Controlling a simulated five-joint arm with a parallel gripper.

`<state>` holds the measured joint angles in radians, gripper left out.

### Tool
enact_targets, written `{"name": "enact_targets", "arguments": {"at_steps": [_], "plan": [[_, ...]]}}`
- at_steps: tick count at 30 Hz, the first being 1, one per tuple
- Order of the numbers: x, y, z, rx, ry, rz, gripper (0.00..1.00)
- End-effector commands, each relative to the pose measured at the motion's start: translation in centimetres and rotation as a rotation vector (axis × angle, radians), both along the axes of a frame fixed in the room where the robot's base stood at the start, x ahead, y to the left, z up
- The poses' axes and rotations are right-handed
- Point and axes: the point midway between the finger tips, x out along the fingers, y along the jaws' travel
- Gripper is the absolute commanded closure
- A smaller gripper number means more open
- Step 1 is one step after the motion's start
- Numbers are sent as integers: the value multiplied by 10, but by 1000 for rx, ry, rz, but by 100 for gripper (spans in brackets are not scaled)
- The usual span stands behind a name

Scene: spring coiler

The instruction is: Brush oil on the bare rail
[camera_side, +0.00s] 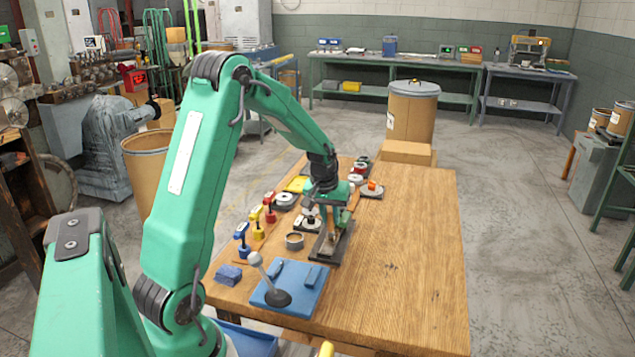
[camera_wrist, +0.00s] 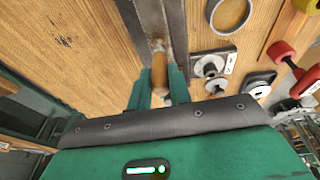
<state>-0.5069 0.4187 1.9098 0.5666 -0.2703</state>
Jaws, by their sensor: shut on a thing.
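My gripper (camera_side: 331,208) is shut on the wooden handle of a brush (camera_wrist: 160,72), between its two green fingers (camera_wrist: 159,80) in the wrist view. The brush's far end points at a grey metal rail (camera_wrist: 176,30), which has a lighter strip along its middle. In the side view the rail (camera_side: 333,247) lies on the wooden table beneath my gripper. I cannot tell whether the bristles touch it, or whether oil is on it. A small round tin (camera_side: 294,240) stands left of the rail; a round rim also shows in the wrist view (camera_wrist: 228,14).
Blue (camera_side: 242,238), yellow (camera_side: 257,225) and red (camera_side: 270,210) handled tools stand left. A disc with an orange piece (camera_side: 372,189) lies behind. The table's right side (camera_side: 410,250) is clear.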

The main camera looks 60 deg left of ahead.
Motion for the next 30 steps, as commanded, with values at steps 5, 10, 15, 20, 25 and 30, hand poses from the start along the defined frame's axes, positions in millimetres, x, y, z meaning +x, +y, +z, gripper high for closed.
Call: {"name": "enact_targets", "arguments": {"at_steps": [5, 10, 15, 20, 25, 30], "plan": [[-2, -2, -1, -1, 3, 0, 100], [-3, -2, -1, -2, 4, 0, 100], [-7, -6, -1, -3, 4, 0, 100], [-12, -11, 0, -4, 3, -1, 100], [-15, -14, 0, -4, 3, -1, 100], [-15, -14, 1, -4, 1, -1, 100]]}}
